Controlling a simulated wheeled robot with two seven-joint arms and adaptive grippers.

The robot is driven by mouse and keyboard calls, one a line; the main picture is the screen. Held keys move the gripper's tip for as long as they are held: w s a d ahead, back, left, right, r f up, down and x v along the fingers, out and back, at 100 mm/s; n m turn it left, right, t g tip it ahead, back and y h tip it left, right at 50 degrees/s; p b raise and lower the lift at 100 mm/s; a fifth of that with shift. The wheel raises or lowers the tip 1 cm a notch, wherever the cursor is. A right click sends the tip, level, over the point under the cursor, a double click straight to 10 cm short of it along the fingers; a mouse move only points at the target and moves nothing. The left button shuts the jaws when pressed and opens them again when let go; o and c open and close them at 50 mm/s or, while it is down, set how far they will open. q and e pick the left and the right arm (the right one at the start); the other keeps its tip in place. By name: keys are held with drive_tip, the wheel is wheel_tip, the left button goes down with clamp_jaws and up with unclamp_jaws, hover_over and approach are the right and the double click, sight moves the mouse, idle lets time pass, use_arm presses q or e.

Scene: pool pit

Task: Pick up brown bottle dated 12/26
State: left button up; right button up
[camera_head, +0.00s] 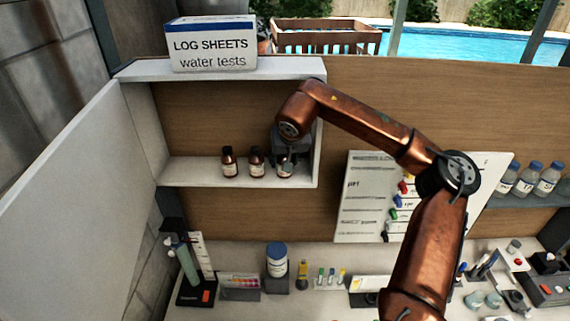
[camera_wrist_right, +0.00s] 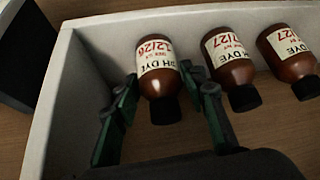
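The brown bottle dated 12/26 (camera_wrist_right: 160,85) stands on the cabinet shelf (camera_head: 195,171), by the cabinet's side wall. It has a black cap and a white label with red date print. In the head view this bottle (camera_head: 285,171) is the rightmost of three, partly covered by my gripper. My right gripper (camera_wrist_right: 168,110) is open, with one green-padded finger on each side of the bottle. A gap shows beside the bottle at the lower fingers; contact at the tips is unclear. My left gripper is not in view.
A brown bottle dated 12/27 (camera_wrist_right: 230,70) stands close beside the right finger. Another brown bottle (camera_wrist_right: 290,52) is beyond it. The cabinet side wall (camera_wrist_right: 62,95) is close to the left finger. A log sheets box (camera_head: 211,45) sits on top of the cabinet.

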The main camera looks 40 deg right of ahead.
drive_tip(key=c, duration=0.8)
drive_tip(key=shift+c, duration=0.2)
